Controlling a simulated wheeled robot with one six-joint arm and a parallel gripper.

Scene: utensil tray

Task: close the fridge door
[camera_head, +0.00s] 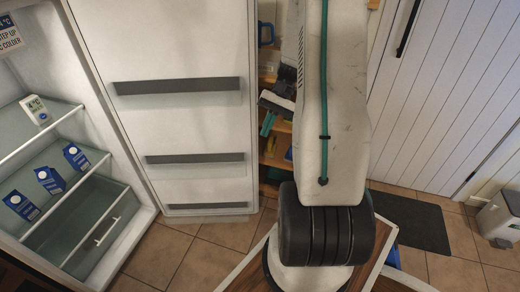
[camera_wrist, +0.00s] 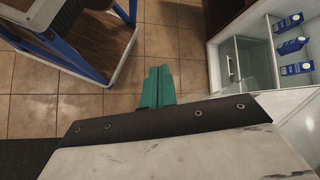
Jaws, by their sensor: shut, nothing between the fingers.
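The fridge (camera_head: 75,130) stands open on the left in the head view, its lit interior facing me. Its door (camera_head: 185,125) is swung wide open, with the inner face and several dark racks showing. My gripper (camera_head: 267,123), with teal fingers, is just right of the door's free edge in the head view, partly hidden by my arm. I cannot tell whether it touches the door. In the wrist view the teal fingers (camera_wrist: 159,82) are together and empty, pointing over the floor. The fridge interior (camera_wrist: 256,50) shows at the right there.
Blue cartons (camera_head: 49,180) and a white label stand on the fridge shelves above a glass drawer (camera_head: 85,225). A wooden shelf unit (camera_head: 276,158) with items is behind my arm. A dark mat (camera_head: 415,225) and a bin (camera_head: 503,215) are at right. Tiled floor (camera_head: 165,262) lies before the fridge.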

